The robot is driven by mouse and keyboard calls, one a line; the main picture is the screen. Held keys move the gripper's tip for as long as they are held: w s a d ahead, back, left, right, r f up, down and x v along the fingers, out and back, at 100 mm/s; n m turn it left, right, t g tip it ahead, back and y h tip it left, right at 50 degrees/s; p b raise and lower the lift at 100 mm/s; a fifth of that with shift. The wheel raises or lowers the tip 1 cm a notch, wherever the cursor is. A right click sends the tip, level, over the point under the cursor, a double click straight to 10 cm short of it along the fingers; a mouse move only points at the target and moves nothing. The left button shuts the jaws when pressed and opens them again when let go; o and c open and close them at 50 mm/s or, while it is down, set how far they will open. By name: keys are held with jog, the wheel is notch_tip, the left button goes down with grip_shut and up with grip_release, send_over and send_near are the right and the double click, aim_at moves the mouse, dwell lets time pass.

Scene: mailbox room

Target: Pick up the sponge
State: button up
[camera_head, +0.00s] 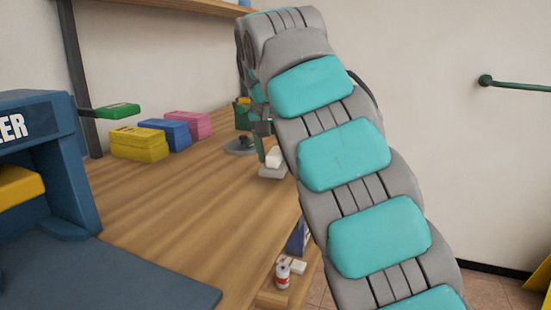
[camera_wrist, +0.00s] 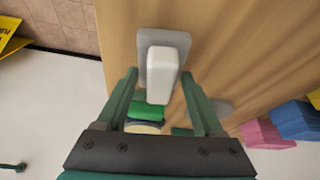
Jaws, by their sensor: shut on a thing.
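The sponge (camera_wrist: 162,72) looks like a pale white block. In the wrist view it lies between the green fingers of my gripper (camera_wrist: 160,74), over a grey dish (camera_wrist: 181,40) on the wooden counter. My gripper is shut on it, though a small gap seems to show at the left finger. In the head view the sponge (camera_head: 274,157) shows just above the grey dish (camera_head: 270,172), partly hidden by my arm. I cannot tell whether it is clear of the dish.
Yellow, blue and pink boxes (camera_head: 139,144) stand farther back on the counter (camera_head: 175,205). A round grey base (camera_head: 238,146) stands close behind the dish. A blue machine (camera_head: 60,170) is at left. A small white-and-red bottle (camera_head: 282,274) is lower down. The counter's middle is clear.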

jog(key=shift+r, duration=0.65)
jog(key=shift+s+d, duration=0.6)
jog(key=shift+s, duration=0.2)
jog(key=s+d+r+b, duration=0.1)
jog(key=s+d+b, duration=0.2)
jog(key=s+d, duration=0.5)
jog(key=s, duration=0.3)
jog(key=shift+s+r, duration=0.25)
jog(key=shift+r, duration=0.05)
jog(key=o, duration=0.9)
jog(key=shift+c, duration=0.2)
jog(key=c, duration=0.7)
